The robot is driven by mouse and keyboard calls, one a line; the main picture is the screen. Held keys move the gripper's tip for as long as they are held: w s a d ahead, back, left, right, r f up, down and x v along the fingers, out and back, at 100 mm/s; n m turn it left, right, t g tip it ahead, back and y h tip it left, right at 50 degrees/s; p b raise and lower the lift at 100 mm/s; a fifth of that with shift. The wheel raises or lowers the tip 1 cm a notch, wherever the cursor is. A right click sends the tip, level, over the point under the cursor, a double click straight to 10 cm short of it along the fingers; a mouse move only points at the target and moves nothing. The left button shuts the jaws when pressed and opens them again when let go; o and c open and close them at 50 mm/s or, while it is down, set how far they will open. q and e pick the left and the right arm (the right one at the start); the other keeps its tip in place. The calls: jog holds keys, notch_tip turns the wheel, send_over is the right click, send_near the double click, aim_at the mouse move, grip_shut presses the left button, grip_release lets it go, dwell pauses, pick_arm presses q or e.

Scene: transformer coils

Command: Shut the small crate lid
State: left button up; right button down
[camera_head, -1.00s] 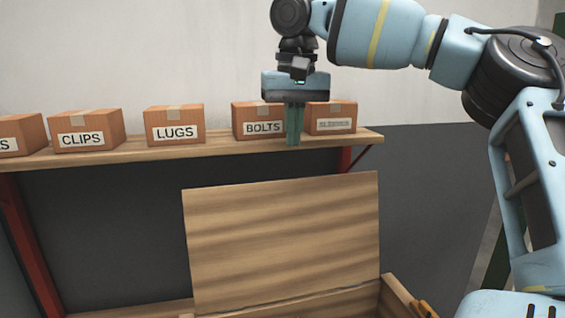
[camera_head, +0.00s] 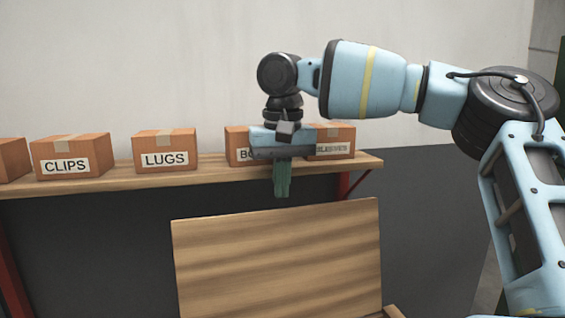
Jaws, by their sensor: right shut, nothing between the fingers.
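The small crate's wooden lid (camera_head: 278,262) stands open, nearly upright, in the lower middle of the head view. Only a bit of the crate's rim (camera_head: 393,312) shows at the bottom edge; the rest of the crate is out of view. My right gripper (camera_head: 282,193) points down with its green fingers shut and empty. In the picture its fingertips are just above the lid's top edge, with a small gap. Whether it is in front of or behind the lid is hard to tell. My left gripper is not in view.
A wooden shelf (camera_head: 120,184) runs behind the lid. It bears cardboard boxes, among them the CLIPS box (camera_head: 75,145), the LUGS box (camera_head: 165,140) and a box partly hidden by my gripper (camera_head: 237,132). A red bracket (camera_head: 344,186) supports the shelf's right end.

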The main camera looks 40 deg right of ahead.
jog(key=shift+w+f, duration=0.1)
jog(key=shift+f, duration=1.65)
jog(key=shift+d, duration=0.1)
